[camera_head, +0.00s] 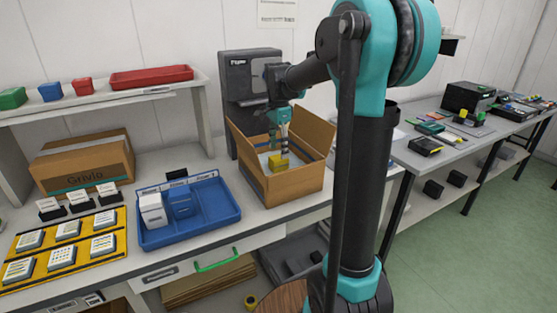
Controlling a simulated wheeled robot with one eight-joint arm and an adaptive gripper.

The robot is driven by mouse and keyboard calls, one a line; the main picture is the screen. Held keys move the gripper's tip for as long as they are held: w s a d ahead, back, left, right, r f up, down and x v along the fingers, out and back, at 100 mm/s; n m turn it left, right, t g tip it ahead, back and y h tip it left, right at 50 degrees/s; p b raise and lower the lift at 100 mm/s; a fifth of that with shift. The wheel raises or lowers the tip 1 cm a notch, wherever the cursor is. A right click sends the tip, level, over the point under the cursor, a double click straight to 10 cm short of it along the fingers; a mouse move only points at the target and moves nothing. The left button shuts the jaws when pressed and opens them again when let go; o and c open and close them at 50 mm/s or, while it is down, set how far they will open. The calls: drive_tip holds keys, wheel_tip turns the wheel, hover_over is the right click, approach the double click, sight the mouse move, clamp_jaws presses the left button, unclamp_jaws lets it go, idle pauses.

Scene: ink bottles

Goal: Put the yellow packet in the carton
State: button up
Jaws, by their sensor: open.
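The open cardboard carton (292,186) stands on the bench in the middle of the view, its flaps spread outward. The yellow packet (278,163) shows inside the carton, near its front wall. My gripper (284,148) points down into the carton, just above and behind the packet. Its jaws are open. Whether a fingertip touches the packet is too small to tell. The packet's underside and the carton's floor around it are mostly hidden.
A yellow board (87,245) with several cards lies farther left. A closed carton (83,165) stands behind.

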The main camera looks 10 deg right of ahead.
drive_tip(key=shift+r, duration=1.05)
idle(0.4)
